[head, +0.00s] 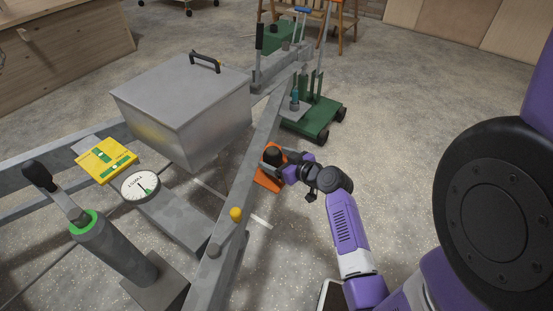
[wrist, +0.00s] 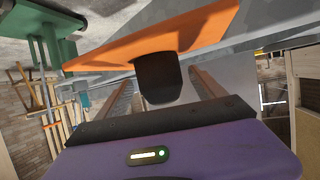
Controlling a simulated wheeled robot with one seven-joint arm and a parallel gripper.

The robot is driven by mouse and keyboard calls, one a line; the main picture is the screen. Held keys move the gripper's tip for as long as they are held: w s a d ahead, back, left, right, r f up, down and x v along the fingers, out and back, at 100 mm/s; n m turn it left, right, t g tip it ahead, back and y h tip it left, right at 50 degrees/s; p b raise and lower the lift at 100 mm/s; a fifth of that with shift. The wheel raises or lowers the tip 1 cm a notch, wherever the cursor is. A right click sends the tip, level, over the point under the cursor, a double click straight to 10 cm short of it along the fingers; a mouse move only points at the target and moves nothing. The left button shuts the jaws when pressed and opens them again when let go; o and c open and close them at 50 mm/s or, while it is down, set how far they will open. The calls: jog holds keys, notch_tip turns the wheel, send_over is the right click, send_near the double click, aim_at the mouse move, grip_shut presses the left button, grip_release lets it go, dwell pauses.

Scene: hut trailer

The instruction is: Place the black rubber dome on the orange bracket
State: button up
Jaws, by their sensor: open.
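The black rubber dome (head: 272,154) shows at the orange bracket (head: 267,180), on the side of the grey trailer frame. In the wrist view, which looks upside down, the dome (wrist: 158,78) stands against the bracket's orange plate (wrist: 150,45) and seems to touch it. My gripper (head: 284,164) reaches in from the right at the dome. In the wrist view its two fingers (wrist: 163,88) are apart, one on each side of the dome, with gaps showing. The gripper body hides part of the bracket in the head view.
The grey trailer rail (head: 258,150) runs beside the bracket, with a yellow knob (head: 236,214) nearer me. A metal box (head: 185,105) sits on the trailer at left. A green cart (head: 314,118) stands behind. The floor to the right is mostly clear.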

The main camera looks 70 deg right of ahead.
jog(key=shift+r, duration=0.2)
jog(key=v, duration=1.2)
jog(key=a+f+n+g+y, duration=0.1)
jog(key=a+f, duration=0.2)
jog(key=a, duration=1.5)
jog(key=s+a+r+n+t+y, duration=0.2)
jog(key=s+a+r, duration=0.2)
jog(key=a+r, duration=0.2)
jog(key=s+a+r+n+t+y, duration=0.2)
jog(key=s+a+r+y, duration=0.1)
jog(key=a+r, duration=0.4)
jog(key=s+a, duration=0.1)
jog(key=a, duration=0.2)
jog(key=shift+r+n+p, duration=0.2)
jog(key=shift+n+p, duration=0.1)
jog(key=shift+p, duration=0.05)
